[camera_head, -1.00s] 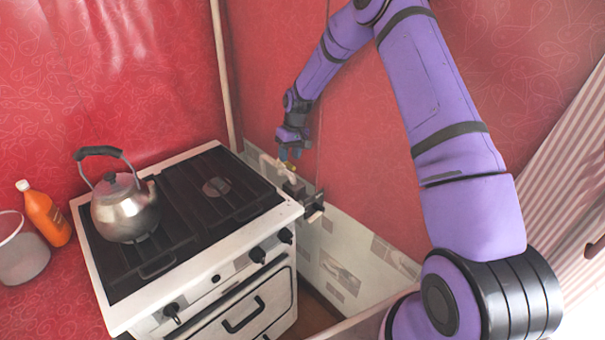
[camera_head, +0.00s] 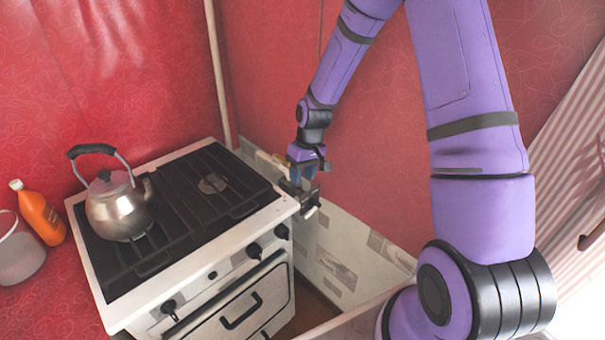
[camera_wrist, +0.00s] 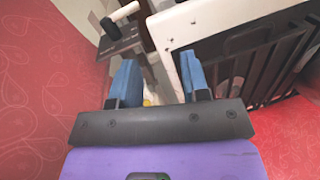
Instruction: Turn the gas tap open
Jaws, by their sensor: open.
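A small yellow piece (camera_head: 281,160) shows beside my gripper behind the stove's right edge. It may be part of the gas tap, but it is too small and covered to tell its position. It also shows as a yellow spot (camera_wrist: 147,102) low between my fingers in the wrist view. My gripper (camera_head: 304,175) points down between the stove and the right wall. Its blue fingers (camera_wrist: 157,66) are apart, with nothing held between them. A dark grey fitting (camera_head: 300,192) lies just below the fingers; whether they touch it cannot be told.
The white stove (camera_head: 190,245) stands left of my gripper, its edge close to the right finger in the wrist view. A steel kettle (camera_head: 120,210) sits on its left burners. A dark bracket with a pale handle (camera_wrist: 122,14) lies beyond the left finger. An orange bottle (camera_head: 42,215) stands far left.

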